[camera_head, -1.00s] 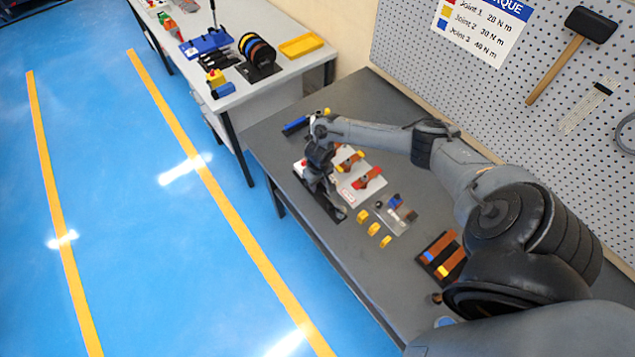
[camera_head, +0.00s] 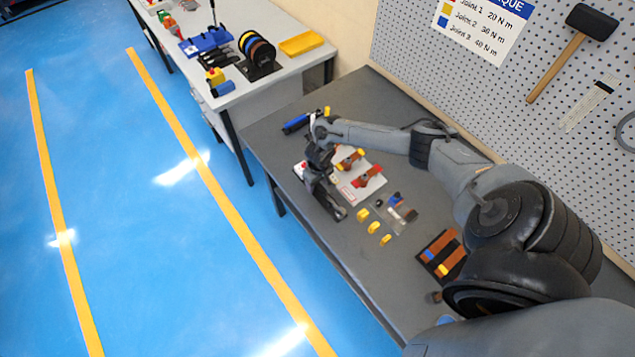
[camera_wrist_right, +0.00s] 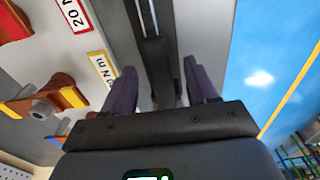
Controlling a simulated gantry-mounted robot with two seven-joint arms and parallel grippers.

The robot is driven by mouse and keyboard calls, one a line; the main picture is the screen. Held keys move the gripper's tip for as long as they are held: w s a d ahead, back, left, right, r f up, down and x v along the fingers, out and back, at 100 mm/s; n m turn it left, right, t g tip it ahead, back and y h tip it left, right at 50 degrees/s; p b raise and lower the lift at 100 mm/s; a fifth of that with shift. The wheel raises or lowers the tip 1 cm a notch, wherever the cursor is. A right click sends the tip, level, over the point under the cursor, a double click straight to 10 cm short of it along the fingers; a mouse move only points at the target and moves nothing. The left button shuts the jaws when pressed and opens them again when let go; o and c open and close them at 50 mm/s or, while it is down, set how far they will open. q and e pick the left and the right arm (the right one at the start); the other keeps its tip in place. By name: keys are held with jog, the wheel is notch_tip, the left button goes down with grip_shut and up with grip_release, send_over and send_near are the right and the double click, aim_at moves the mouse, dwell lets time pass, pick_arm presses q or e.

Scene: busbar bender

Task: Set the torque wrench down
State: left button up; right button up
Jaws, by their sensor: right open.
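The torque wrench (camera_wrist_right: 155,65) is a long dark tool. In the right wrist view it runs between the two fingers of my right gripper (camera_wrist_right: 162,88), with gaps at the sides. The gripper is open around it. In the head view my right gripper (camera_head: 319,172) is low over the dark rest (camera_head: 331,206) at the table's front edge. The wrench's grey end (camera_head: 340,212) shows there, low at the rest. The rest of the wrench is largely hidden by the gripper. My left gripper is not in view.
Beside the wrench, a white board (camera_head: 350,196) carries copper-coloured bars with red and yellow parts. A blue tool (camera_head: 296,123) lies behind. Several yellow pieces (camera_head: 374,227) and a dark tray with bars (camera_head: 427,243) lie to the right. A pegboard (camera_head: 450,75) stands behind.

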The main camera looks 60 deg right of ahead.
aim_at(318, 185)
notch_tip(318, 185, up, 12)
jog(key=p, duration=0.2)
jog(key=a+f+n+t+y, duration=0.2)
jog(key=a+n+t, duration=0.4)
jog(key=a, duration=2)
jog(key=s+r+g, duration=0.1)
jog(key=s+r, duration=0.3)
jog(key=s, duration=0.3)
jog(key=s+a+r+g+h, duration=0.1)
jog(key=s+r+g, duration=0.1)
jog(key=s+r, duration=0.3)
jog(key=s, duration=0.2)
jog(key=shift+s+a+n+h, duration=0.2)
jog(key=shift+s+n+h, duration=0.1)
jog(key=shift+s+n, duration=0.1)
jog(key=shift+w+r, duration=0.1)
